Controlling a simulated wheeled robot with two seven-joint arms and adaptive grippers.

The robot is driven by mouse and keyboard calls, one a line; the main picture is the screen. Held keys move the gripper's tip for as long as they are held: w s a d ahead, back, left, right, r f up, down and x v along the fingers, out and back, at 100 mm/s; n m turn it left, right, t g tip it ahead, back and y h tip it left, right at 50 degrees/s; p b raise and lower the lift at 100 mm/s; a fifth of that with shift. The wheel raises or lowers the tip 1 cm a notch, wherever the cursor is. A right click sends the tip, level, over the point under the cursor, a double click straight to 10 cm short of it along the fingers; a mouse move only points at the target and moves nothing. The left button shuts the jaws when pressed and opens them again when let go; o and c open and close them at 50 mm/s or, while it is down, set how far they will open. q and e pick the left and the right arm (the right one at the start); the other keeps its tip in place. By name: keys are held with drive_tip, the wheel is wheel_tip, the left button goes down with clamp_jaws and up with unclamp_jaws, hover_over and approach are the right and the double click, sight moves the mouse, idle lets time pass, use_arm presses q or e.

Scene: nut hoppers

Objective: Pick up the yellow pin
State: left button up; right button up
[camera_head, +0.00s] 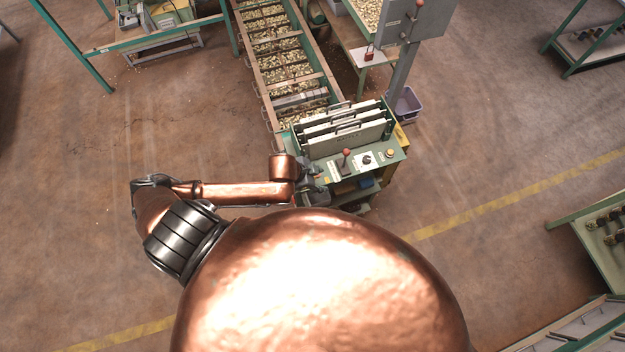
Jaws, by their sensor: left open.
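A small yellow round piece (390,153) sits on the right of the green control panel (396,162); I cannot tell whether it is the yellow pin. No other pin shape can be made out. My left gripper (316,190) is dark and small in view, at the left front corner of the panel, below and left of the yellow piece and apart from it. It is open, and I see nothing held in it. My copper left arm partly hides the space beside the machine. My right gripper is out of view.
A long nut conveyor (280,60) runs back from the machine. A lilac bin (406,104) stands behind right.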

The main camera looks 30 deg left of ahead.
use_arm(q)
drive_tip(key=a+m, duration=0.1)
drive_tip(key=a, duration=0.5)
drive_tip(key=shift+g+y, duration=0.4)
drive_tip(key=x, duration=0.2)
drive_tip(key=p+x, duration=0.1)
drive_tip(key=x, duration=0.2)
drive_tip(key=p+x, duration=0.1)
drive_tip(key=x, duration=0.1)
drive_tip(key=shift+s+f, duration=0.3)
drive_tip(key=shift+s, duration=0.05)
drive_tip(key=shift+w+d+f, duration=0.15)
drive_tip(key=shift+w+f, duration=0.05)
drive_tip(key=shift+f, duration=0.3)
drive_tip(key=shift+c, duration=0.7)
clamp_jaws()
